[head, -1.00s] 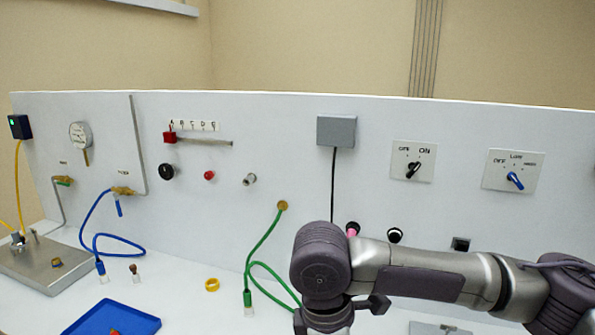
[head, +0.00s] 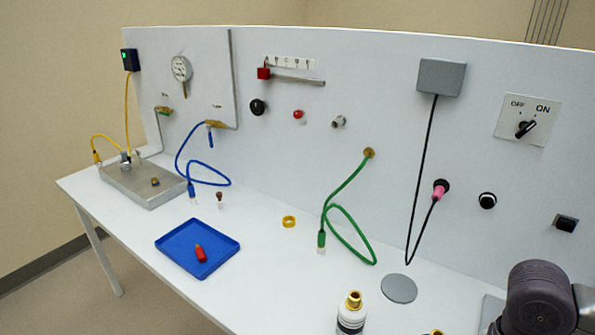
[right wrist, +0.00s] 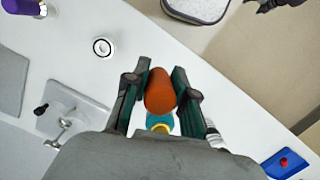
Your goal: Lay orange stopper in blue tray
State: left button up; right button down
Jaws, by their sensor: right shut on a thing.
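The orange stopper (right wrist: 161,97) is between the two fingers of my right gripper (right wrist: 161,72) in the right wrist view. The gripper is shut on it and holds it by its sides. The blue tray (head: 182,238) lies flat on the white bench at the left of the head view, with a red item with an orange tip (head: 201,254) in it. The tray also shows at the lower right of the right wrist view (right wrist: 273,165), apart from the gripper. My right gripper is out of the head view. My left gripper is in neither view.
Bench between tray and bottle is clear.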

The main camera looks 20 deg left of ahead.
aim_at(180, 244)
jog(key=u, duration=1.5)
jog(key=i+l+u, duration=0.15)
jog(key=i+u, duration=0.2)
jog(key=i, duration=0.15)
jog(key=i+l+u, duration=0.25)
jog(key=i+u, duration=0.15)
jog(key=i, duration=0.05)
